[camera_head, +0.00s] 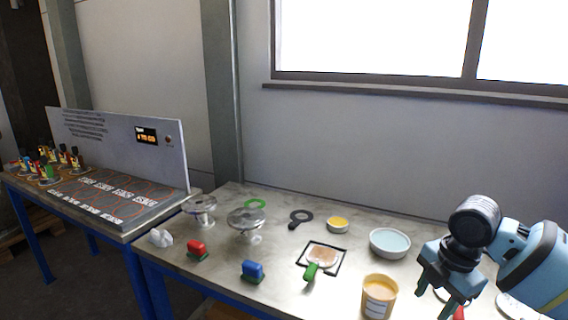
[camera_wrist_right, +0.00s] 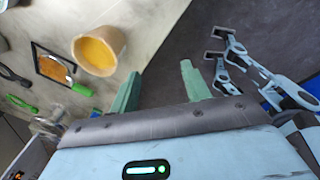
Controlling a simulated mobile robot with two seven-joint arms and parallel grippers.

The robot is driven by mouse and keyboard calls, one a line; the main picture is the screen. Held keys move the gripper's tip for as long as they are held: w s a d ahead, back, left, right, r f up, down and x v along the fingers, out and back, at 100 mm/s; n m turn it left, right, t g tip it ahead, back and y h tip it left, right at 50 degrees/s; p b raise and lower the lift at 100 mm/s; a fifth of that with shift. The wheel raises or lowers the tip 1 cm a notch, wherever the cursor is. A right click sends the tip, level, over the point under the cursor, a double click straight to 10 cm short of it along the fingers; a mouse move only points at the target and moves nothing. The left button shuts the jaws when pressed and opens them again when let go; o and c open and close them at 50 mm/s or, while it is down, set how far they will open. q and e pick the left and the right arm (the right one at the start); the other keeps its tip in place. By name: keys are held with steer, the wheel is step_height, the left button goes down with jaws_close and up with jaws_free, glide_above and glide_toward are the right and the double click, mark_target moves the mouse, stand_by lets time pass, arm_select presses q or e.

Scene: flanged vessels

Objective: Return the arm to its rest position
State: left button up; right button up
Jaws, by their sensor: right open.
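My right gripper (camera_head: 436,292) is at the right of the head view, over the right part of the workbench (camera_head: 225,270). Its two green fingers are apart with nothing between them. They also show apart and empty in the right wrist view (camera_wrist_right: 162,88). My right arm (camera_head: 540,268) comes in from the right edge. The tub of yellow contents (camera_head: 378,298) stands just left of the gripper, apart from it, and also shows in the wrist view (camera_wrist_right: 99,51). My left gripper does not show.
A pale bowl (camera_head: 390,243), a small yellow-filled bowl (camera_head: 338,225), a black-framed square with a green-handled tool (camera_head: 311,271), red (camera_head: 197,249) and blue (camera_head: 252,270) clamp-like pieces and metal flanged vessels (camera_head: 246,220) occupy the bench. A panel (camera_head: 125,150) stands at left.

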steer(key=s+a+f+m+t+y, duration=0.2)
steer(key=s+a+f+m, duration=0.15)
steer(key=a+f, duration=0.65)
steer(key=s+a+f+m+t+y, duration=0.25)
steer(key=a+f+m, duration=0.3)
steer(key=f, duration=0.75)
steer(key=s+d+f+m+t+h, duration=0.1)
steer(key=s+f+m, duration=0.4)
steer(key=s, duration=0.5)
steer(key=s+d+f+m+t+h, duration=0.2)
steer(key=s+f+m, duration=0.3)
steer(key=s, duration=0.6)
steer(key=shift+s+d+t, duration=0.2)
steer(key=shift+d+t, duration=0.15)
steer(key=shift+d, duration=0.05)
steer(key=shift+h, duration=0.25)
